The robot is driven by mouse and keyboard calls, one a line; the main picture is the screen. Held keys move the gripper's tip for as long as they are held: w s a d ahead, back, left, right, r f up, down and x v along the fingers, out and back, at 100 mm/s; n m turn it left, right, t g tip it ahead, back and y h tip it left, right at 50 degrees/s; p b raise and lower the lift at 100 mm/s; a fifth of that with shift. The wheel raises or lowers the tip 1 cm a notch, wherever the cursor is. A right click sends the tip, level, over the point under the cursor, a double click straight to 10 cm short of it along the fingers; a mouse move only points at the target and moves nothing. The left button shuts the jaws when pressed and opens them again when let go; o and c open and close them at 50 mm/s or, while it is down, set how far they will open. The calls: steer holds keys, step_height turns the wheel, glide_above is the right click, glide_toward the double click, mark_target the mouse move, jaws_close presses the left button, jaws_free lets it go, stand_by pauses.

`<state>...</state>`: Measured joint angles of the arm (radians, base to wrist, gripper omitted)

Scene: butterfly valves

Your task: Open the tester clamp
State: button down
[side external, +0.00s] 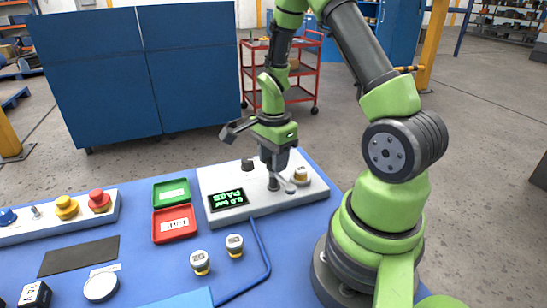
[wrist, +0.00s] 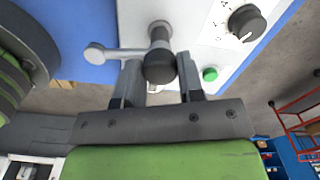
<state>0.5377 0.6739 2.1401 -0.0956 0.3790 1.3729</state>
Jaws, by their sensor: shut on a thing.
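The white tester (side external: 225,178) stands at the right of the blue bench, with a lit green display (side external: 227,199) on top. My gripper (side external: 273,180) points down onto the tester. In the wrist view its two fingers (wrist: 160,84) are on either side of the dark hub of the clamp handle (wrist: 159,66), shut on it. The handle's grey lever runs left to a round end (wrist: 95,53); in the side view a grey round end (side external: 290,187) shows just right of the fingers. A valve with a yellowish top (side external: 301,175) sits at the tester's right end. The clamp's jaws cannot be made out.
A black dial (side external: 247,164) stands left of my gripper, and a green button (wrist: 210,74) shows beside the fingers. A green tray (side external: 171,192), a red tray (side external: 174,224) and two small valves (side external: 234,245) (side external: 200,262) lie left of the blue hose (side external: 262,250).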

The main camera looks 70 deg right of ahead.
steer(key=shift+m, duration=0.8)
steer(key=c, duration=0.7)
jaws_free()
steer(key=shift+c, duration=0.2)
steer(key=shift+r, duration=0.1)
step_height(320, 180, up, 10)
